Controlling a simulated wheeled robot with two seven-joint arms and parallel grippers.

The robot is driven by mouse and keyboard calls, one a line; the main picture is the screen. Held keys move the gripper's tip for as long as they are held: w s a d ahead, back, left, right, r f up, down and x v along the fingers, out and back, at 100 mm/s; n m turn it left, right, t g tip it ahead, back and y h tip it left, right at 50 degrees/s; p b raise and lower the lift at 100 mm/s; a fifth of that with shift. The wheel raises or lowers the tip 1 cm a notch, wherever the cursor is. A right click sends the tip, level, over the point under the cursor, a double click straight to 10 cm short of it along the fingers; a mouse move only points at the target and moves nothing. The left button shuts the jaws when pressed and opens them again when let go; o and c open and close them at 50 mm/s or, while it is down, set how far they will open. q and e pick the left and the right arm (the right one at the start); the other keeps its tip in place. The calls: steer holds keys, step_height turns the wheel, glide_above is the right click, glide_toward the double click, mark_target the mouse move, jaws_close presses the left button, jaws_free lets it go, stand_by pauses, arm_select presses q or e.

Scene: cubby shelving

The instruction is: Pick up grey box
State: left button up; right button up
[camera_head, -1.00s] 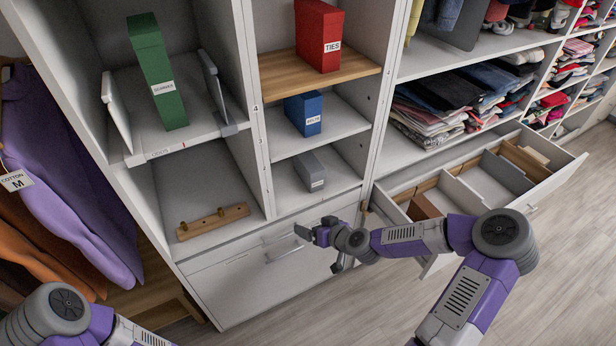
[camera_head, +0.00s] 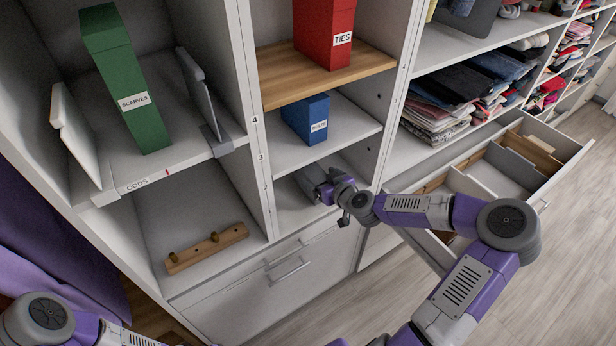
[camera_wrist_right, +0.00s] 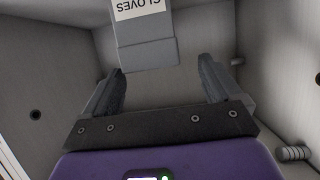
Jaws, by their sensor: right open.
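The grey box (camera_wrist_right: 146,50) carries a white label reading GLOVES and shows in the right wrist view, ahead of the fingers. My right gripper (camera_wrist_right: 162,66) is open and empty, with its fingertips near the box's near end. The box lies closer to the left finger in that view, with a wider gap to the right finger. In the head view my right gripper (camera_head: 318,186) reaches into the lower cubby below the blue box and largely hides the grey box there. My left gripper is out of view; only part of its arm shows at bottom left.
A blue BELTS box (camera_head: 307,120) stands on the shelf directly above. A red TIES box (camera_head: 325,35) and a green SCARVES box (camera_head: 127,85) stand higher. Cubby walls close in around the right gripper. An open drawer (camera_head: 545,195) juts out at right.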

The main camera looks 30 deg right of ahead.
mark_target(313, 171)
steer(key=x, duration=0.1)
steer(key=b+x, duration=0.1)
steer(key=x, duration=0.3)
steer(key=shift+w+d+b, duration=0.3)
steer(key=shift+d+b, duration=0.05)
steer(key=c, duration=1.2)
steer(key=shift+r, duration=0.1)
steer(key=shift+r, duration=0.15)
